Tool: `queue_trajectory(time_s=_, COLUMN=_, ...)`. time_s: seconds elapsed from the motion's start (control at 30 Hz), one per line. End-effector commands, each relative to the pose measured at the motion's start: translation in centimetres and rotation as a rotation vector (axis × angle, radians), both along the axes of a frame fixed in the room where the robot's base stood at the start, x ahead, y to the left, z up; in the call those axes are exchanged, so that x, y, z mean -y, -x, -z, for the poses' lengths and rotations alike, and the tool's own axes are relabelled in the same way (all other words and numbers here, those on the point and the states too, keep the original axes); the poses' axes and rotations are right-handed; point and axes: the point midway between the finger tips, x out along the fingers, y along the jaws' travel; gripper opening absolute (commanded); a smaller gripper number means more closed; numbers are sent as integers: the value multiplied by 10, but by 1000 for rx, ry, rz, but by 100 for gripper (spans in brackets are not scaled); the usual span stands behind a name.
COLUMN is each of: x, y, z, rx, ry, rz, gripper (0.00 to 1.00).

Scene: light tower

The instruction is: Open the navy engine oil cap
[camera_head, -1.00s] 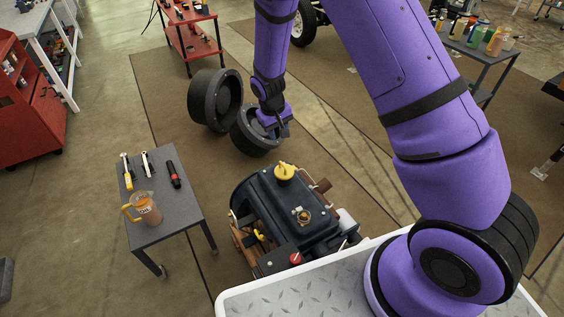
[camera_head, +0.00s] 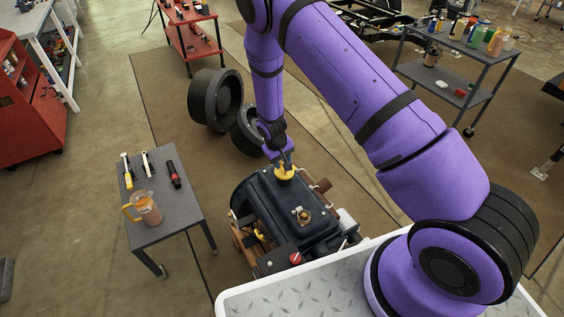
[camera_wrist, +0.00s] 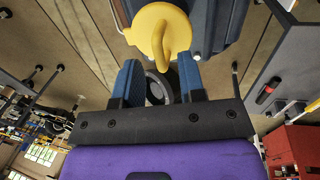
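The navy engine (camera_head: 283,215) stands on a wooden frame in front of me. Its yellow oil cap (camera_head: 286,174) sits on top at the far end and is partly covered by my gripper. My gripper (camera_head: 285,161) is right over the cap, pointing down. In the wrist view, the cap (camera_wrist: 150,27) is a round disc with a raised grip just past the fingertips. The two blue fingers (camera_wrist: 159,66) are apart, with the tip of that grip in line with the gap. I cannot tell whether they touch it.
A grey side table (camera_head: 165,215) at left holds tools and an orange-brown jug (camera_head: 145,207). Black wheels (camera_head: 214,98) lie behind the engine. A brass-coloured fitting (camera_head: 303,215) and a red cap (camera_head: 295,258) are also on the engine. A trolley with bottles (camera_head: 450,60) stands far right.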

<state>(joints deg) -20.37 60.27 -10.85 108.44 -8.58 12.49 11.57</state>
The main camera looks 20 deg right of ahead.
Motion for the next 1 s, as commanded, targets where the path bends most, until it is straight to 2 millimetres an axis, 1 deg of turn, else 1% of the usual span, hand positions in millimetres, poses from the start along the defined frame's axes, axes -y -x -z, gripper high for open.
queue_trajectory(time_s=0.13, x=2, y=0, z=9, rx=-1, ry=0, rz=0, gripper=37)
queue_trajectory(time_s=0.43, x=2, y=0, z=11, rx=0, ry=0, rz=1, gripper=37)
queue_trajectory(time_s=0.47, x=2, y=0, z=11, rx=0, ry=0, rz=1, gripper=32)
queue_trajectory(time_s=0.5, x=2, y=0, z=11, rx=0, ry=0, rz=1, gripper=23)
queue_trajectory(time_s=0.57, x=2, y=0, z=11, rx=0, ry=0, rz=1, gripper=9)
queue_trajectory(time_s=0.6, x=2, y=0, z=11, rx=0, ry=0, rz=1, gripper=0)
queue_trajectory(time_s=0.87, x=3, y=-1, z=11, rx=0, ry=-2, rz=1, gripper=0)
queue_trajectory(time_s=1.0, x=3, y=-5, z=10, rx=-2, ry=-14, rz=3, gripper=0)
